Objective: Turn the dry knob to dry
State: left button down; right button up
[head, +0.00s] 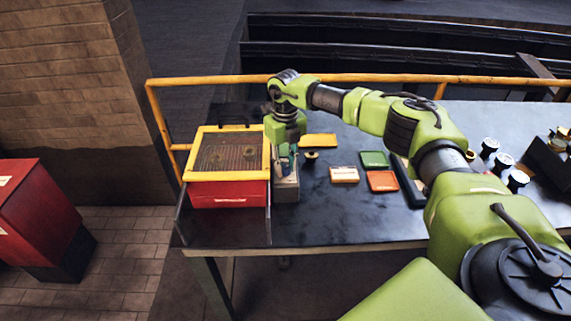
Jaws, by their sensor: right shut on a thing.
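My right gripper (287,157) points down onto a small grey box (286,188) at the right side of the red box with a yellow frame. It is shut on what appears to be the dry knob on that grey box. The gripper hides the knob, so its setting cannot be read. The red box (228,194) has a dark ribbed grate under its yellow rim, with two small round things on it. My left gripper is not in view.
A yellow block (318,140), a round brass-topped piece (310,157), a cream box (344,174), a green tray (374,159) and an orange tray (382,181) lie to the right. A yellow rail (400,78) runs behind the dark table (330,222). Its front is clear.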

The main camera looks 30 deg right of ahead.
aim_at(285, 167)
jog(key=m, duration=0.3)
jog(key=shift+r+m, duration=0.1)
jog(key=shift+m, duration=0.3)
jog(key=shift+w+m+p, duration=0.1)
jog(key=shift+m+p, duration=0.35)
jog(key=shift+m, duration=1.35)
jog(key=o, duration=1.1)
notch_tip(285, 167, up, 7)
jog(key=shift+f, duration=0.2)
jog(key=shift+d+r, duration=0.15)
jog(key=shift+r, duration=0.55)
